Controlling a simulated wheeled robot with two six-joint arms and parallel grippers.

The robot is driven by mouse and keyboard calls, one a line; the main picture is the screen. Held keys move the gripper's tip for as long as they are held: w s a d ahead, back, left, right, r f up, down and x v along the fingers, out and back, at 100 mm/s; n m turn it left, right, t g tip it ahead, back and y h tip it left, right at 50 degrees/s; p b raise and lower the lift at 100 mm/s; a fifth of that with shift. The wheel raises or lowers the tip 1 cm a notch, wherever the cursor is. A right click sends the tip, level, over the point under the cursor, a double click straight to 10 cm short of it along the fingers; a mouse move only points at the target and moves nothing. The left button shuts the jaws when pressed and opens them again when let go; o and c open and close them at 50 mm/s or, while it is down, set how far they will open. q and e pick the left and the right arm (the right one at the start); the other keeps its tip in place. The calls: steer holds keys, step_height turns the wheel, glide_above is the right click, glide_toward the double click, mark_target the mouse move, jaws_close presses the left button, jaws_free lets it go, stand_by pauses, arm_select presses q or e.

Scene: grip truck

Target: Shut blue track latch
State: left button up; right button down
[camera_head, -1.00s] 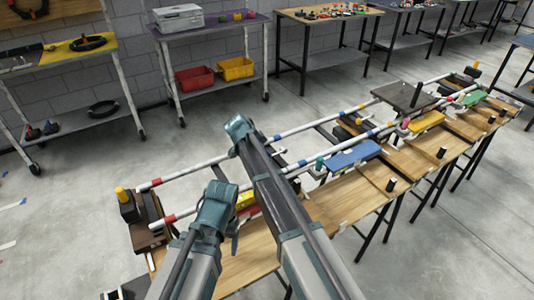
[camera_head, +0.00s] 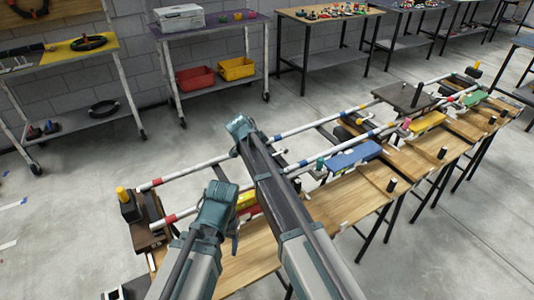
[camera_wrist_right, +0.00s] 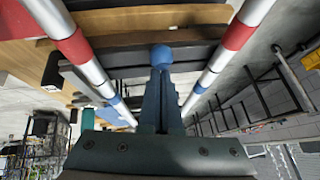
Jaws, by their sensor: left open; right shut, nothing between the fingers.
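A round blue knob (camera_wrist_right: 162,57) shows in the right wrist view, straight ahead at the fingertips of my right gripper (camera_wrist_right: 160,75). The fingers are shut with nothing between them; whether they touch the knob or are just short of it I cannot tell. In the head view, my right gripper (camera_head: 240,128) is over the far rail, and the knob cannot be made out there. My left gripper (camera_head: 217,203) is open and empty, near the near rail at the left end of the bench.
Two white rails with red and blue bands flank the knob: one left (camera_wrist_right: 75,48), one right (camera_wrist_right: 237,38). A blue plate (camera_head: 353,155) and a yellow block (camera_head: 427,121) sit farther along the wooden bench (camera_head: 350,200). Black posts (camera_head: 391,185) stand on its near side.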

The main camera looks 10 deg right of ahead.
steer(key=shift+w+d+r, duration=0.15)
steer(key=shift+w+d, duration=0.05)
steer(key=shift+d, duration=0.15)
steer(key=shift+s+a+r+p, duration=0.1)
steer(key=shift+s+r+p, duration=0.05)
steer(key=shift+r+p, duration=0.3)
steer(key=p+v, duration=1)
steer(key=v, duration=0.3)
steer(key=shift+a+f+p, duration=0.15)
steer(key=shift+p, duration=0.2)
steer(key=s+d+f+n+g+y, duration=0.1)
steer(key=s+d+n+y, duration=0.1)
steer(key=s+d+n, duration=0.45)
steer(key=s+d+f+n+g+y, duration=0.1)
steer(key=s+n, duration=0.2)
steer(key=s, duration=0.6)
steer(key=s+d+f+n+g+y, duration=0.1)
steer(key=s+d+f+n+y, duration=0.1)
steer(key=s+d+n, duration=0.45)
steer(key=s+a+n, duration=0.1)
steer(key=s+a, duration=0.3)
steer(key=a, duration=0.3)
steer(key=s+a+n+g+h, duration=0.1)
steer(key=s+a, duration=0.3)
steer(key=a, duration=0.2)
steer(key=shift+a+r, duration=0.25)
steer(key=shift+a, duration=0.1)
